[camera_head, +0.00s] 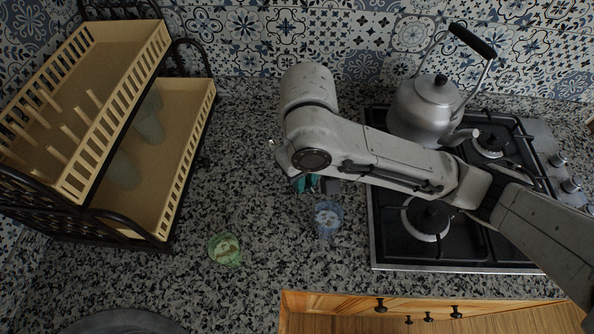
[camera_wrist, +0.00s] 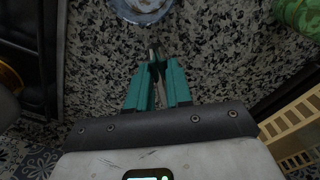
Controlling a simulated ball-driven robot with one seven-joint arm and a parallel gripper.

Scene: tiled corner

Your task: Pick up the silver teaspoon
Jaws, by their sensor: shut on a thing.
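My gripper (camera_wrist: 157,72) has teal fingers, close together in the wrist view. They are shut on a thin silvery piece, the teaspoon (camera_wrist: 153,48), of which only a narrow strip shows between the fingertips. The rest of the spoon is hidden. In the head view the gripper (camera_head: 307,184) is mostly covered by my arm, over the granite counter behind the blue glass, and the spoon cannot be made out there.
A blue glass (camera_head: 328,217) stands close in front of the gripper, and a green glass (camera_head: 225,249) stands front left. A two-tier dish rack (camera_head: 175,165) is at left. The stove (camera_head: 385,250) with a kettle (camera_head: 425,110) is at right. The counter between rack and gripper is clear.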

